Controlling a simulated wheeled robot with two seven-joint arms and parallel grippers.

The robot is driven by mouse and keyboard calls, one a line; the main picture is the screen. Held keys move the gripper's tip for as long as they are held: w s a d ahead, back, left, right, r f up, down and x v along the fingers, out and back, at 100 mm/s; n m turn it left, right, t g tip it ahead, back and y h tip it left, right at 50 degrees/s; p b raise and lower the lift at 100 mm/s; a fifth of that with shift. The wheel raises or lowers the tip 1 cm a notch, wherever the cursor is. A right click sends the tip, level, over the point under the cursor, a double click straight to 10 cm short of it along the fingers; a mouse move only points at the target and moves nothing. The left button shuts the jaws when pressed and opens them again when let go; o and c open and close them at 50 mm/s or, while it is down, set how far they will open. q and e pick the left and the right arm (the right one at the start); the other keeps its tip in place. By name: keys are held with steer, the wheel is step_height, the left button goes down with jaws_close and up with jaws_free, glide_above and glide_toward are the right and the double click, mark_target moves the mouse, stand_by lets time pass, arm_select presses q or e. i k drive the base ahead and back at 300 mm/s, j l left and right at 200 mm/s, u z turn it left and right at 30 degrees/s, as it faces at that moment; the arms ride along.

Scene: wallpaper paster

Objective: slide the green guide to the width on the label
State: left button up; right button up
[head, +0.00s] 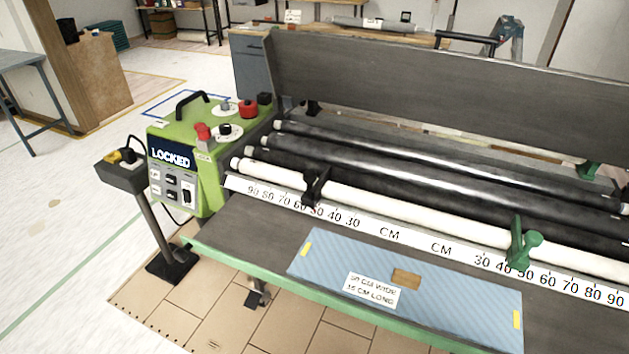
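The green guide (521,244) stands upright at the right part of the white scale, its foot between the 40 and 60 marks and partly covering the 50. The white label (373,289) lies on a blue striped sheet (335,262) on the front table. Its print is small; it seems to read "50 CM WIDE" above a second line in CM LONG whose number I cannot read surely. A black guide (316,186) stands on the left part of the scale, near its 50 and 60 marks. Neither of my grippers is in view.
The scale strip (440,249) runs along the table in front of a white roller (400,208) and dark rollers. A green control box (188,160) showing "LOCKED" stands left, beside a pedestal switch box (122,175). A small brown block (406,278) lies on the sheet.

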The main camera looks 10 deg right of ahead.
mark_target(518, 256)
steer(key=z, duration=1.55)
